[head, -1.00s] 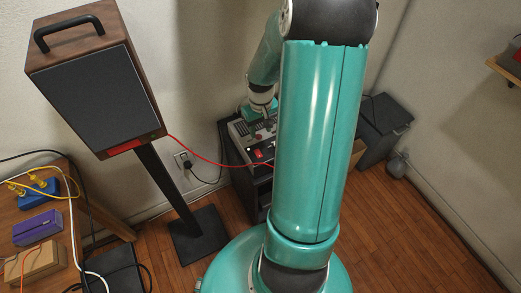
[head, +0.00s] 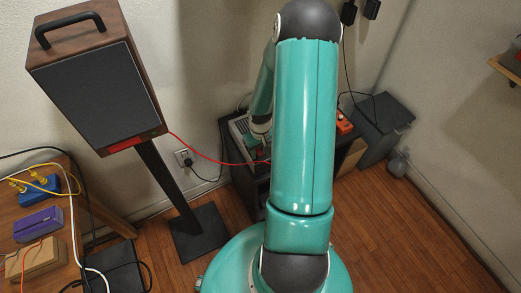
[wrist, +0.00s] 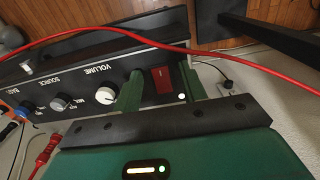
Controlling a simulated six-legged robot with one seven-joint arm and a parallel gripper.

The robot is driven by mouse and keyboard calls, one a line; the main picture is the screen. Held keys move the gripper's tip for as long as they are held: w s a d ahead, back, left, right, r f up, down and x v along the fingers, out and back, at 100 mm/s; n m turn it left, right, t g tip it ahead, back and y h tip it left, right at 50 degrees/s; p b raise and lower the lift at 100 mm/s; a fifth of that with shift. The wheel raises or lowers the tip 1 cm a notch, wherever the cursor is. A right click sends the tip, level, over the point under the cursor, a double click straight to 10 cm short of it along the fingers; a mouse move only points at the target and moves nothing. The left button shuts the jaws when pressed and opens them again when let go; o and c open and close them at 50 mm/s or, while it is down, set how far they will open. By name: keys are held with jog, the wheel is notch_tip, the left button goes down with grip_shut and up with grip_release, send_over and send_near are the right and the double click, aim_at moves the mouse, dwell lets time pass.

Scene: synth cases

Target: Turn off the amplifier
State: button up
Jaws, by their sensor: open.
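The amplifier's black front panel (wrist: 128,87) fills the middle of the wrist view, with a white volume knob (wrist: 106,95) and other knobs to its left. A red rocker switch (wrist: 161,78) sits at the panel's right part, with a small white round light or dot (wrist: 181,97) beside it. My gripper (wrist: 161,72) is open, its two green fingers on either side of the red switch. I cannot tell whether they touch the panel. In the head view my gripper (head: 254,146) is low over the dark stand, and my arm hides most of the amplifier.
A red cable (wrist: 185,50) crosses the wrist view close beyond the fingertips. In the head view, a speaker (head: 105,90) stands at left beside a cluttered desk (head: 65,225). An orange device (head: 343,123) and a dark box (head: 385,125) are right of my arm.

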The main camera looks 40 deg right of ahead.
jog(key=shift+c, duration=0.2)
grip_shut()
jog(key=shift+w+d+r+g+y, duration=0.1)
jog(key=shift+w+g+y, duration=0.1)
jog(key=shift+g, duration=0.5)
jog(key=shift+w+d+r+g+y, duration=0.1)
jog(key=shift+w+g+y, duration=0.1)
jog(key=shift+g, duration=0.5)
jog(key=shift+o, duration=0.2)
grip_release()
jog(key=shift+a, duration=0.1)
jog(key=v, duration=1.3)
jog(key=shift+r, duration=0.35)
